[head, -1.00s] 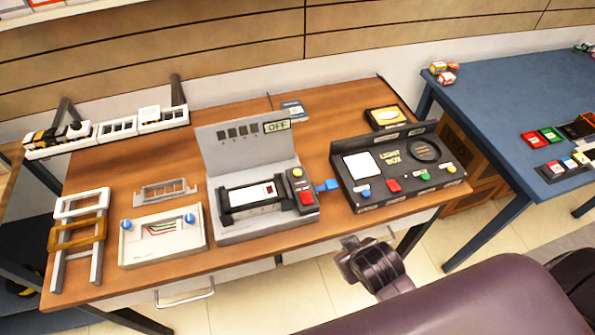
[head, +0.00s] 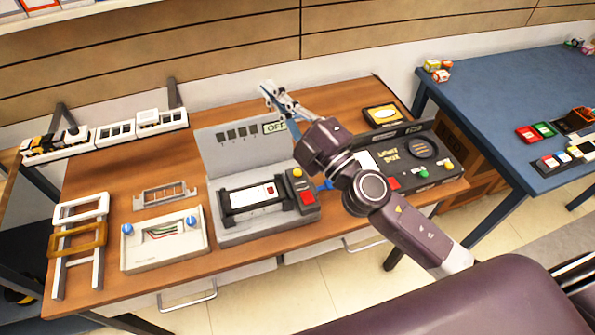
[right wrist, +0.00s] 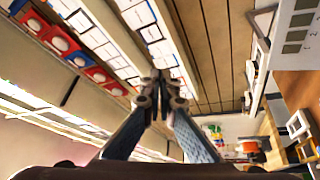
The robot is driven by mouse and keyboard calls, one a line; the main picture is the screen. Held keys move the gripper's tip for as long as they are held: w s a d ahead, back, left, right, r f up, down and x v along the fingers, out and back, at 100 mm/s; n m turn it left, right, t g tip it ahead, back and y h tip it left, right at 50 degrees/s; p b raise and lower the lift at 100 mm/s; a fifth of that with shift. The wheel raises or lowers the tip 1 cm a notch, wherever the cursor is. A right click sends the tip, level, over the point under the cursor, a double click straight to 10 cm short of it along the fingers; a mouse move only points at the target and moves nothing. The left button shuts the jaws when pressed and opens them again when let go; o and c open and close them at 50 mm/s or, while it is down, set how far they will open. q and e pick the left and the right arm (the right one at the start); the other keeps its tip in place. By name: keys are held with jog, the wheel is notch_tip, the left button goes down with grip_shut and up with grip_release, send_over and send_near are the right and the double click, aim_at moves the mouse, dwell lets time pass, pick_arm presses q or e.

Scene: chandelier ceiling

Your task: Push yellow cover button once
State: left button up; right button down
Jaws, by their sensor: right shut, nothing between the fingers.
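Several yellow parts are in the head view, and I cannot tell which the task names. A round yellow button (head: 297,173) sits above a red button on the grey machine (head: 240,232). A small yellow button (head: 449,163) is on the black light box (head: 436,178). My left gripper is not in view.
My right arm hides part of the light box. A white box with blue knobs (head: 162,241) and a ladder-like frame (head: 78,240) stand left on the wooden table (head: 128,170). A toy train (head: 105,136) is behind. A blue table (head: 500,100) is at right.

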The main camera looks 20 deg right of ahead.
jog(key=s+a+n+g+y, duration=0.1)
jog(key=a+n+g+y, duration=0.35)
jog(key=a+n, duration=0.2)
jog(key=n+g+h, duration=0.8)
jog(key=n, duration=0.2)
send_over(300, 173)
notch_tip(300, 173, down, 16)
jog(key=f, duration=0.1)
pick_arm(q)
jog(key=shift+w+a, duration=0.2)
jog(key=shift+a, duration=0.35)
pick_arm(e)
jog(key=shift+r+t, duration=0.25)
notch_tip(300, 173, down, 8)
jog(key=b, duration=0.5)
jog(key=shift+r, duration=0.15)
pick_arm(q)
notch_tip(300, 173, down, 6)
jog(key=b, duration=0.1)
pick_arm(e)
jog(key=shift+f, duration=0.55)
